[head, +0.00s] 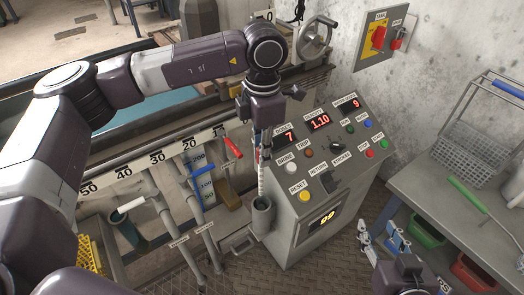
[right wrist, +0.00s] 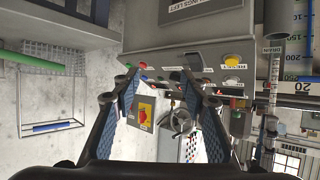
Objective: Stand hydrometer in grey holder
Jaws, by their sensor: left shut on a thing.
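My left gripper (head: 262,138) points down beside the control console and is shut on the hydrometer (head: 261,180), a thin pale stem hanging nearly upright below the fingers. The grey holder (head: 262,218) is a small open-topped cup at the console's left side. The hydrometer's lower end meets the holder's mouth in the head view; I cannot tell how far inside it is. My right gripper (head: 385,240) is low at the right, away from the holder; the right wrist view shows its fingers (right wrist: 160,88) apart with nothing between them.
The control console (head: 300,235) with lit displays and buttons stands right beside the holder. A bench (head: 430,185) at the right carries a wire basket (head: 490,125); green and red bins sit below.

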